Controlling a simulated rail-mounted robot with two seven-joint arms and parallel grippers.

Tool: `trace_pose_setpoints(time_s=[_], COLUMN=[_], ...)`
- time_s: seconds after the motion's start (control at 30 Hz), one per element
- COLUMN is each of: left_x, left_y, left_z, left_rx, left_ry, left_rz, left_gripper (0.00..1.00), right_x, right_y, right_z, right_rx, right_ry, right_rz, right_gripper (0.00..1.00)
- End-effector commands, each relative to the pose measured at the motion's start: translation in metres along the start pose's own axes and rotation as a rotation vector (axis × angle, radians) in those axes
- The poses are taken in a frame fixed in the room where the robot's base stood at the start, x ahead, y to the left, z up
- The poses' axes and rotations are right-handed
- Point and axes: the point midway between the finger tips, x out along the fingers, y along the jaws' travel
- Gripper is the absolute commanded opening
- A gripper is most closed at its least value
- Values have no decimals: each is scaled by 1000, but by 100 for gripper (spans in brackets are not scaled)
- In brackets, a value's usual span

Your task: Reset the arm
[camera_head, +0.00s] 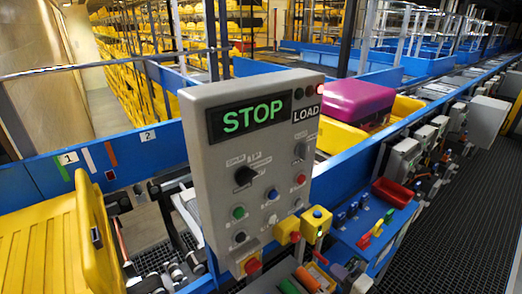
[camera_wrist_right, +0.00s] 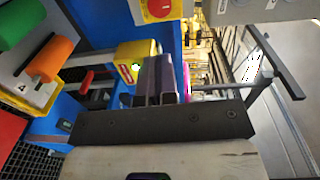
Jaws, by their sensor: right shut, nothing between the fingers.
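My right gripper (camera_wrist_right: 162,80) shows in the right wrist view, its two dark fingers together with nothing held between them. A yellow box (camera_wrist_right: 135,52) with a button lies just beyond and beside the fingers; I cannot tell the gap. I cannot clearly make out the right gripper in the head view. My left gripper is in neither view.
A grey control panel (camera_head: 222,165) showing STOP stands at the centre. A magenta case (camera_head: 356,103) sits in a yellow tray behind it. Another yellow tray (camera_head: 95,240) is at left. Green (camera_wrist_right: 18,22) and orange (camera_wrist_right: 52,58) handles are near the wrist. A grating walkway (camera_head: 440,215) is clear.

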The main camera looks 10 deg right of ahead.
Motion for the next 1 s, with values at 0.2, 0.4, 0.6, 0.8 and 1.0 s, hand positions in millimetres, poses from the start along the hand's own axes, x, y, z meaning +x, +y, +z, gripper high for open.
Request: trace_pose_setpoints(time_s=[0.2,0.4,0.6,0.8,1.0], left_x=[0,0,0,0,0], left_y=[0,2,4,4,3], left_z=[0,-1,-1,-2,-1], left_rx=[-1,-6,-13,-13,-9], left_ry=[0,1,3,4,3], left_rz=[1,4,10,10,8], left_gripper=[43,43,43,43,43], right_x=[-3,-25,-60,-123,-182], right_y=[23,37,28,27,37], right_z=[25,60,77,106,154], right_rx=[-242,-833,-1296,-1460,-1416], right_ry=[-168,-445,-549,-518,-480], right_rz=[126,391,674,949,1035], right_gripper=[0,0,0,0,0])
